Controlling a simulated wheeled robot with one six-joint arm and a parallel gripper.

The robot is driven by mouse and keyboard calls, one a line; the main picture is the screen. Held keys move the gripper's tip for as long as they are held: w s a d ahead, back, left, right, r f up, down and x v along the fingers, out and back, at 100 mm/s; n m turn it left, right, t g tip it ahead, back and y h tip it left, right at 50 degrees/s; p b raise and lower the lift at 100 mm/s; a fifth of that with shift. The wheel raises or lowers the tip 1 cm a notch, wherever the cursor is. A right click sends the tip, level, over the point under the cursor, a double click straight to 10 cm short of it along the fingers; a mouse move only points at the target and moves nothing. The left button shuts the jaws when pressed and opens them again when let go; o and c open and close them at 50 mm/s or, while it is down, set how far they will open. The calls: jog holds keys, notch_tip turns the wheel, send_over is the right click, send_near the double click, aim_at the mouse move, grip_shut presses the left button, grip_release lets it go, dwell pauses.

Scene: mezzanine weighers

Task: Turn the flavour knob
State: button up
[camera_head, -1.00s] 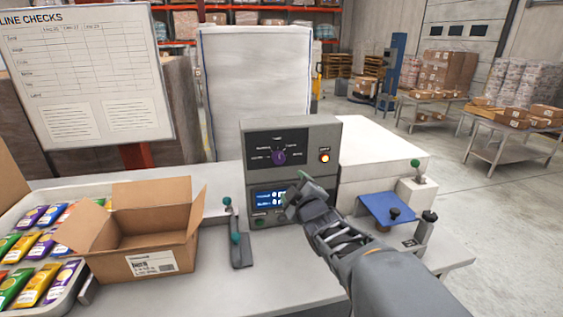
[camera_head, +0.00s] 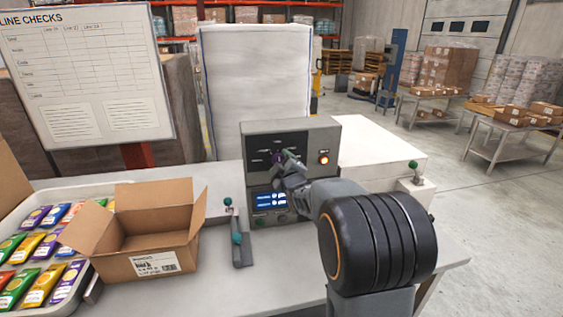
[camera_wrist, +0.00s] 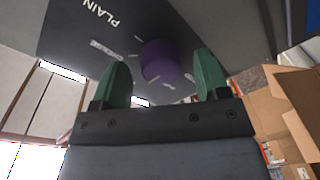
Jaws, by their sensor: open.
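The flavour knob (camera_head: 278,157) is a purple dial on the dark upper panel of the grey control box (camera_head: 325,134). In the head view my gripper partly covers it. In the wrist view the purple knob (camera_wrist: 160,60) shows between two green fingertips, with the word PLAIN on the panel to its upper left. My gripper (camera_head: 288,160) is open, its fingers on either side of the knob in the wrist view (camera_wrist: 163,80). I cannot tell whether the fingers touch it.
An open cardboard box (camera_head: 160,235) stands left of the control box, beside a tray (camera_head: 75,290) of colourful packets. A green-knobbed lever (camera_head: 237,240) stands between them. An orange lit button (camera_head: 324,158) sits right of the knob.

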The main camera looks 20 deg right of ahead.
jog(key=shift+w, duration=0.3)
jog(key=c, duration=0.9)
jog(key=shift+f+b, duration=0.1)
jog(key=shift+b, duration=0.2)
jog(key=shift+a+m+t+b, duration=0.1)
jog(key=shift+m+t+b, duration=0.2)
jog(key=shift+m+b, duration=4)
jog(key=shift+m, duration=0.4)
